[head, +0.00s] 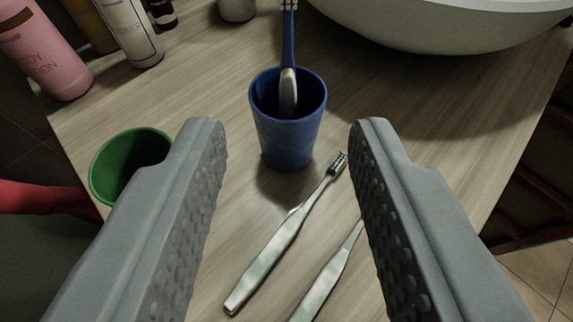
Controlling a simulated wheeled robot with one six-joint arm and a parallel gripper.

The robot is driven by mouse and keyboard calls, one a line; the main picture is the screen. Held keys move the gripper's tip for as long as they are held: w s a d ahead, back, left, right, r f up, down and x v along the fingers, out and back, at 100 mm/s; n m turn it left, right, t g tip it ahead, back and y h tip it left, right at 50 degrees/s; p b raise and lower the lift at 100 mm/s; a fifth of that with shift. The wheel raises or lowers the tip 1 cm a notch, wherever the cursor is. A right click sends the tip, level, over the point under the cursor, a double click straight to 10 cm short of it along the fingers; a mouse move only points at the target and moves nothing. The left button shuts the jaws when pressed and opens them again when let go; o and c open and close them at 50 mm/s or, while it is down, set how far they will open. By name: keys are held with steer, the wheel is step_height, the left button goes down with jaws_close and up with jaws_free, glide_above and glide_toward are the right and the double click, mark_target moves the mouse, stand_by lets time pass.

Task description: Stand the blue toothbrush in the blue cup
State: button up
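The blue cup (286,140) stands upright on the wooden counter, a little beyond my fingertips and between them in the picture. The blue toothbrush (288,45) stands in the cup, its handle end inside and its bristle head up at the top edge of the view. A pale part of its handle shows inside the cup's rim. My gripper (288,135) is open, with its two grey fingers wide apart and nothing between the pads. The toothbrush is clear of both fingers. The bottom of the cup's inside is hidden.
Two pale toothbrushes, one of them whole in view (283,245), lie on the counter (420,145) below the fingers. A green cup (125,160) stands at left. A pink bottle (45,50) and a white bottle (130,35) stand at back left. A white basin (450,30) fills the back right.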

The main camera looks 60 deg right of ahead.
steer(key=v, duration=0.7)
steer(key=shift+s+a, duration=0.15)
steer(key=shift+a, duration=0.05)
steer(key=shift+r, duration=0.1)
stand_by(0.5)
steer(key=s+a+r+n+t+y, duration=0.1)
steer(key=s+r+n+t+y, duration=0.1)
steer(key=s, duration=0.6)
steer(key=s+a+r+n+t+y, duration=0.2)
steer(key=s+n+t+y, duration=0.3)
steer(key=s, duration=0.4)
steer(key=s+a+r+n+t+y, duration=0.1)
steer(key=s+n+t+y, duration=0.3)
steer(key=s, duration=0.5)
steer(key=shift+a+r+n+y, duration=0.25)
steer(key=shift+r+n+y, duration=0.15)
steer(key=shift+r+n, duration=0.15)
